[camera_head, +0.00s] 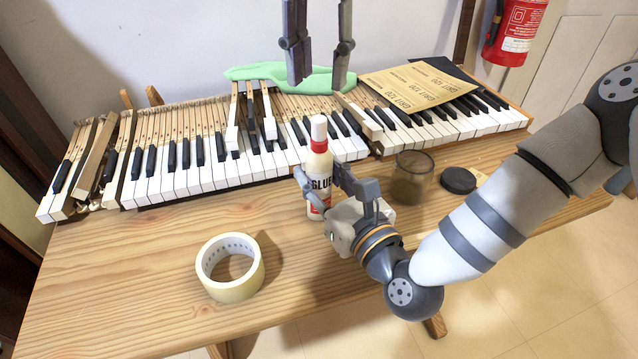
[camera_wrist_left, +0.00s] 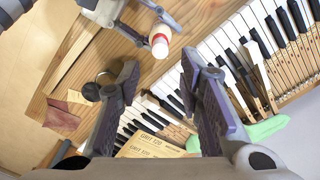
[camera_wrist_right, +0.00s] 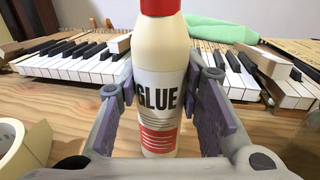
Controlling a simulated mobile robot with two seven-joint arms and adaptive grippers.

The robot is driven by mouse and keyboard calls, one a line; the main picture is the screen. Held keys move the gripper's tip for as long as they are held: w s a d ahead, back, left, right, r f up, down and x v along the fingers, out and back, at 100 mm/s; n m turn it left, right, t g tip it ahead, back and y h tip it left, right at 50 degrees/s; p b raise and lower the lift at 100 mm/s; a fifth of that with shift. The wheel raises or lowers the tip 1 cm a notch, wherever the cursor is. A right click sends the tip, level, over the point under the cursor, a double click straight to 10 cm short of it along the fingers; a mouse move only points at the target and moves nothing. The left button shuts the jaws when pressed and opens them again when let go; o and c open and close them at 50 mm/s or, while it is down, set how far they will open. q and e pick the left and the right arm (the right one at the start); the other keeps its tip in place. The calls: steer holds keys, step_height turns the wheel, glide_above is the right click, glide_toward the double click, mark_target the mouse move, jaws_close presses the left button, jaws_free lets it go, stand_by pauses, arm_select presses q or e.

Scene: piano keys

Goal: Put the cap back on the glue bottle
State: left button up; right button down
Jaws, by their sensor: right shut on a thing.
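The glue bottle (camera_head: 320,170) stands upright on the wooden table in front of the piano keys. It is cream, with a GLUE label and a red collar, and a pale tip or cap (camera_head: 318,127) on top; I cannot tell which. My right gripper (camera_head: 322,186) is shut around the bottle's body, which shows close up in the right wrist view (camera_wrist_right: 158,90). My left gripper (camera_head: 318,75) is open and empty, high above the keys behind the bottle. The left wrist view shows the bottle's pale top (camera_wrist_left: 160,46) beyond its spread fingers. No separate cap is identifiable.
A tape roll (camera_head: 230,268) lies at the front left. A glass jar (camera_head: 411,176) and a black round lid (camera_head: 458,180) are right of the bottle. Sandpaper sheets (camera_head: 410,84) and a green cloth (camera_head: 250,73) lie behind on the keyboard (camera_head: 200,178). Some keys are raised.

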mark_target(319, 119)
arm_select(q)
step_height(319, 119, down, 8)
steer(key=shift+f, duration=0.1)
stand_by(0.5)
jaws_close()
steer(key=shift+o, duration=0.6)
jaws_free()
